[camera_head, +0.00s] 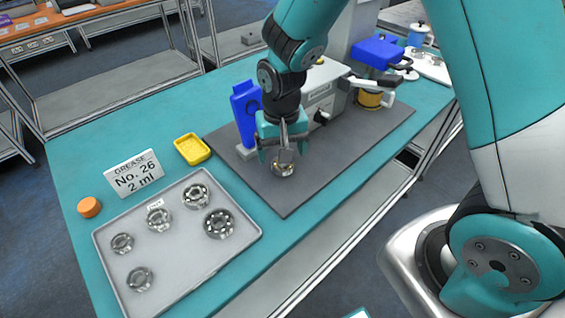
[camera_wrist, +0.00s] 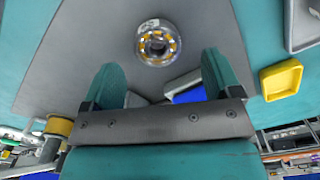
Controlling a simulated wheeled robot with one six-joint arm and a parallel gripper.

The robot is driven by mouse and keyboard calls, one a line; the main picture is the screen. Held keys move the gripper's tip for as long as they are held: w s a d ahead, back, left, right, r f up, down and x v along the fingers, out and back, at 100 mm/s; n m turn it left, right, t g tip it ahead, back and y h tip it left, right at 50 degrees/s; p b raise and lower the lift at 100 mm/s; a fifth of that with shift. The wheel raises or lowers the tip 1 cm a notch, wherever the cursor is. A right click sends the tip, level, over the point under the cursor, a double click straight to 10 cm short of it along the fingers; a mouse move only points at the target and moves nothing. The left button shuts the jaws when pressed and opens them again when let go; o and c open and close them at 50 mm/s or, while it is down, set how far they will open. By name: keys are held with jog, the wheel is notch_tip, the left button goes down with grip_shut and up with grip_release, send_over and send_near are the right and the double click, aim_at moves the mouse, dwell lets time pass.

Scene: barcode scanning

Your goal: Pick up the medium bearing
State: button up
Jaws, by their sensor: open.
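A silver bearing with yellow balls (camera_head: 283,165) is on the dark grey mat, just below my gripper (camera_head: 283,147). In the wrist view, that bearing (camera_wrist: 157,43) lies just beyond the gap between the fingertips (camera_wrist: 160,72). My gripper is open, with nothing held between its fingers. Several other bearings lie on the grey tray (camera_head: 180,262), among them a large dark one (camera_head: 219,223) and a smaller one (camera_head: 159,219). A small white label stands among them, with its text too small to read. I cannot tell by sight which bearing is the medium one.
A blue stand (camera_head: 246,115) is close to the left of my gripper, and a grey machine (camera_head: 322,88) is behind it. A yellow dish (camera_head: 192,149), a grease sign (camera_head: 134,174) and an orange cap (camera_head: 88,207) are on the left. The mat's front part is clear.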

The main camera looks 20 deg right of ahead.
aim_at(283, 165)
jog(key=shift+s+d+f, duration=0.1)
jog(key=shift+s+f, duration=0.05)
jog(key=shift+f, duration=1.65)
jog(key=shift+c, duration=0.2)
jog(key=c, duration=1.1)
jog(key=shift+o, duration=0.2)
